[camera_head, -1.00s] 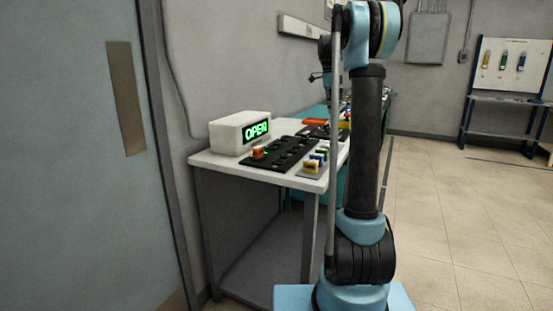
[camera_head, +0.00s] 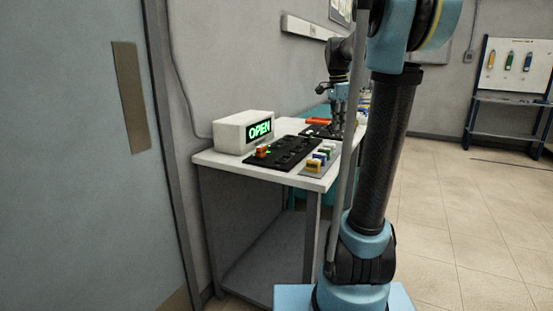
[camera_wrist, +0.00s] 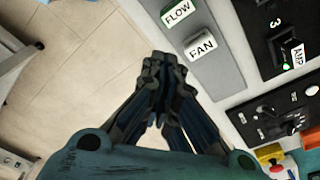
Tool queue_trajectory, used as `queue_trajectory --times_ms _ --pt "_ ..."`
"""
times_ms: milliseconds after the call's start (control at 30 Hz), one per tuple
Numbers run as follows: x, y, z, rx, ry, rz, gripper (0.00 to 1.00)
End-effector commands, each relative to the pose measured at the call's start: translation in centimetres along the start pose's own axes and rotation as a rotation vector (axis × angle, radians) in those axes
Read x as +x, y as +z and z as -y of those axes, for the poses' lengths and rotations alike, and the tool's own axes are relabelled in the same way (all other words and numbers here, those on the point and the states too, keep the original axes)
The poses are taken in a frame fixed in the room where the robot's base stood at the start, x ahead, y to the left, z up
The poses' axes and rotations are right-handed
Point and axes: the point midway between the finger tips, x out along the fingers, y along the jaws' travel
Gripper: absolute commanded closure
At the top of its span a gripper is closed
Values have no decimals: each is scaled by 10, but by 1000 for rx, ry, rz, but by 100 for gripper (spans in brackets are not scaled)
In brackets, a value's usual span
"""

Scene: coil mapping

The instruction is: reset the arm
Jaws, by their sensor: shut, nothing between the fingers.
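My gripper (camera_wrist: 163,72) fills the lower middle of the wrist view, its fingertips together with nothing visible between them. Beneath it are the tiled floor and the edge of the table. In the head view my gripper (camera_head: 338,122) is small, behind and left of my arm's upright link, over the far part of the white table (camera_head: 210,160). My arm partly hides the table's right side.
A grey tray (camera_head: 318,170) holds small coloured blocks; FLOW (camera_wrist: 178,12) and FAN (camera_wrist: 201,46) labels show close by my gripper. Open floor lies to the right.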

Motion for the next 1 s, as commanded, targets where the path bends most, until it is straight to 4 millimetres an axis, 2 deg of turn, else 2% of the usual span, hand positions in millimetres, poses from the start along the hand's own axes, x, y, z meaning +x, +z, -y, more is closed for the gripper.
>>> queue_trajectory --times_ms 100,467,667,1000 --pt "13 16 -34 -131 -19 4 100" --pt "67 58 -126 -542 -83 -1 100" --pt "107 80 -175 -768 -119 -13 100" --pt "189 116 -248 -1144 -175 -51 100"
